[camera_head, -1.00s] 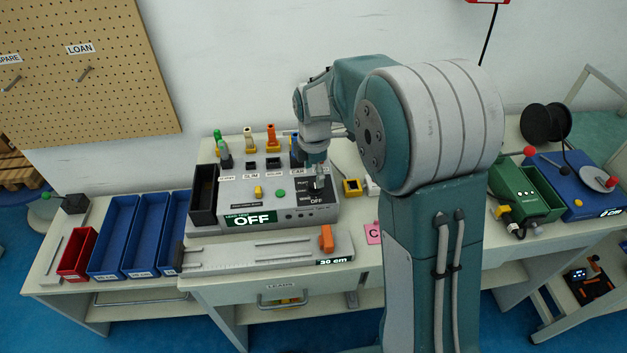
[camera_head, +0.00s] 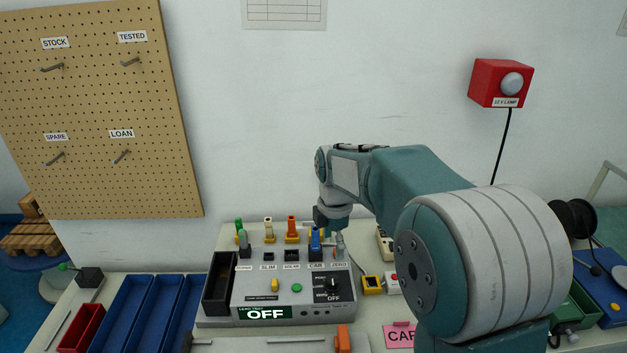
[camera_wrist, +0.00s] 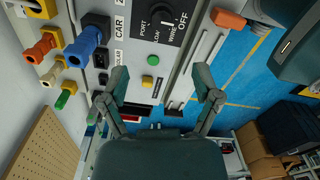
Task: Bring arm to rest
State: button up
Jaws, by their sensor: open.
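My arm reaches from the lower right in the head view, bent over the bench. My gripper (camera_head: 331,222) hangs down in front of the wall, over the back of the grey tester box (camera_head: 262,288), partly hidden by its own wrist. In the wrist view my gripper (camera_wrist: 157,88) shows two spread fingers with nothing between them. The black dial knob (camera_head: 333,287) on the box is clear of the fingers; it also shows in the wrist view (camera_wrist: 163,22). The box's display (camera_head: 265,313) reads OFF.
Coloured plugs stand along the box's back, including a blue one (camera_head: 315,240) and an orange one (camera_head: 291,228). Blue bins (camera_head: 128,312) and a red bin (camera_head: 80,328) are at left. A pegboard (camera_head: 95,100) and red lamp box (camera_head: 500,82) hang on the wall.

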jog(key=s+d+r+m+t, duration=0.35)
jog(key=s+r+m, duration=0.55)
jog(key=s, duration=0.4)
jog(key=s+d+f+m+t, duration=0.2)
jog(key=s+m, duration=0.9)
jog(key=s, duration=0.1)
jog(key=shift+s+d+m, duration=0.3)
jog(key=shift+s+m, duration=0.1)
